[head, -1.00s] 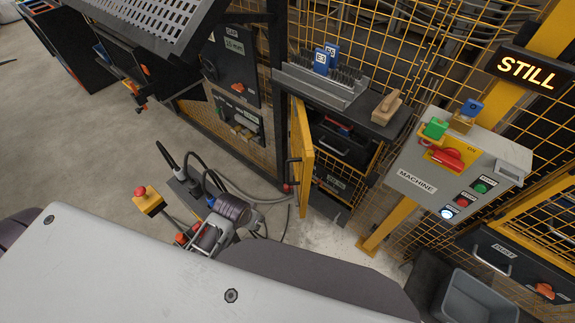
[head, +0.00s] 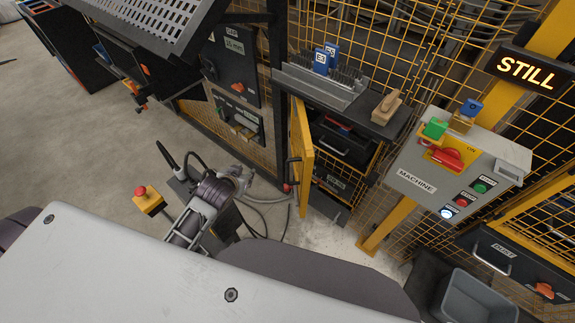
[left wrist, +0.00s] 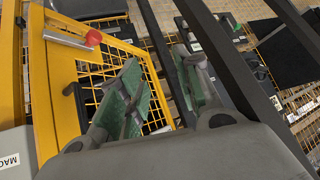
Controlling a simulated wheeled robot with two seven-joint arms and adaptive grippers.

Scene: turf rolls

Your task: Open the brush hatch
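A yellow-framed hatch (head: 301,155) stands swung open at the fence, seen nearly edge-on in the head view. It has a dark handle with a red part (head: 289,186). Behind it, the dark compartment (head: 345,140) shows. In the left wrist view, a yellow mesh frame (left wrist: 55,85) with a red knob (left wrist: 94,37) fills the left side. My left gripper (head: 242,177) is left of the hatch, apart from it. In the left wrist view my left gripper (left wrist: 158,55) has its green-padded fingers spread with nothing between them. My right gripper is out of view.
A shelf (head: 385,122) above the hatch holds a bristle rack with blue tags and a wooden brush (head: 387,106). The machine panel (head: 450,165) and grey bin (head: 480,300) are at right. A pendant with a red button (head: 149,200) and cables are left of my arm.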

